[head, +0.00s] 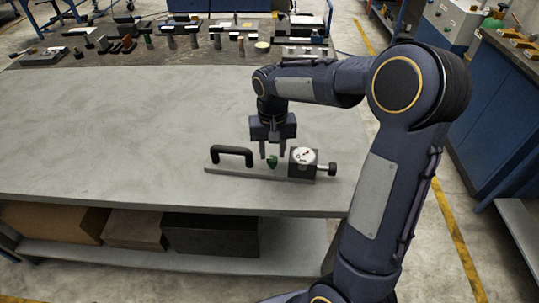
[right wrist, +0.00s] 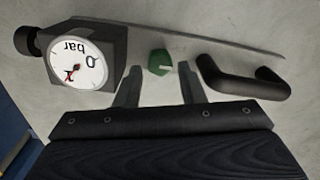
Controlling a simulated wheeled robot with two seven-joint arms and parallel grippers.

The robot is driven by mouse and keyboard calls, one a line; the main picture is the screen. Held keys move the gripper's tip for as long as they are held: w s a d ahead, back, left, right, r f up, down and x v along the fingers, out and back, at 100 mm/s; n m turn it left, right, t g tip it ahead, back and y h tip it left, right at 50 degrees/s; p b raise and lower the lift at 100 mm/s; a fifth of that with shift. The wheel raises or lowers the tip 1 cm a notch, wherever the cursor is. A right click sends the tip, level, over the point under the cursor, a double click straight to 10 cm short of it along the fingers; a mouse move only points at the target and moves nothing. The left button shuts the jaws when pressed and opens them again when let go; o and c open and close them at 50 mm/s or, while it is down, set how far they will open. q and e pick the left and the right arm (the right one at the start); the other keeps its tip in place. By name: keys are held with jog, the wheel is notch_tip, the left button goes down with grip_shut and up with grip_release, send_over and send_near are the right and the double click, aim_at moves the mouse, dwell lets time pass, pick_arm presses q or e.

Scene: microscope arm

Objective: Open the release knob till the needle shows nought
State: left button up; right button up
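The release knob (head: 272,160) is small and green and sits on a grey base plate (head: 262,174) between a black handle and the gauge. In the right wrist view the knob (right wrist: 160,63) shows a pale mark on its right side. The gauge (head: 304,156) is a dark box with a white dial. In the right wrist view the dial (right wrist: 78,67) appears upside down, with "bar", a 0 and a red needle pointing away from the 0. My right gripper (head: 273,157) points down over the knob, its fingers (right wrist: 160,82) apart on either side. Contact is not visible.
The black handle (head: 232,154) stands left of the knob. A black side fitting (head: 327,169) sticks out right of the gauge. Tools and parts crowd the dark mat (head: 80,55) at the back. The grey table (head: 120,130) is clear to the left.

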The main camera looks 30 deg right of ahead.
aim_at(272, 161)
jog(key=shift+f, duration=1.25)
jog(key=c, duration=0.7)
